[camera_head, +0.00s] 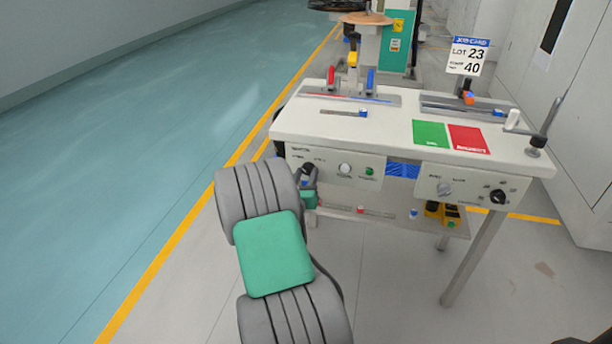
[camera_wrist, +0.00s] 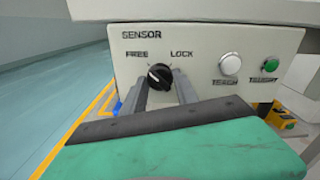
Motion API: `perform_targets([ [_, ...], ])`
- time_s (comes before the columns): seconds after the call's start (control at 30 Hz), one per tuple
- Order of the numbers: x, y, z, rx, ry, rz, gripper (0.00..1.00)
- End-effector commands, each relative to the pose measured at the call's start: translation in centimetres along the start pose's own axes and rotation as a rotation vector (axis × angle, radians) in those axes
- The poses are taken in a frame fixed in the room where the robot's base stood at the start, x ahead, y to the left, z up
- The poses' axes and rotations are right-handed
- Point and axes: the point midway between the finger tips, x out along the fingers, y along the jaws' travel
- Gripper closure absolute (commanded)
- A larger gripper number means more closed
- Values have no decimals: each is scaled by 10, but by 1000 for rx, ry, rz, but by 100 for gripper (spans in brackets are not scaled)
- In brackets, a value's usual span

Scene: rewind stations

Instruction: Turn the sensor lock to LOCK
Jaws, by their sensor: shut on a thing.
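The sensor lock is a black round knob (camera_wrist: 160,76) on the grey-white sensor panel (camera_wrist: 205,85). FREE is printed at its upper left and LOCK at its upper right. A pale mark on the knob points to the upper left, toward FREE. My gripper (camera_wrist: 160,88) is at the knob in the wrist view, with one grey finger on each side, shut on it.
A white button (camera_wrist: 230,64) and a green button (camera_wrist: 270,63) sit right of the knob. The table (camera_head: 390,125) overhangs the panel. A second panel (camera_head: 470,189) with knobs is at the right. Open floor (camera_head: 150,130) lies to the left.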

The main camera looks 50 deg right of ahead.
Motion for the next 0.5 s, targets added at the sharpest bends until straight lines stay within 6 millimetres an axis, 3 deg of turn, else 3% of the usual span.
perform_targets([
  [0.5, 0, 0, 0, 167, 1, 0, 100],
])
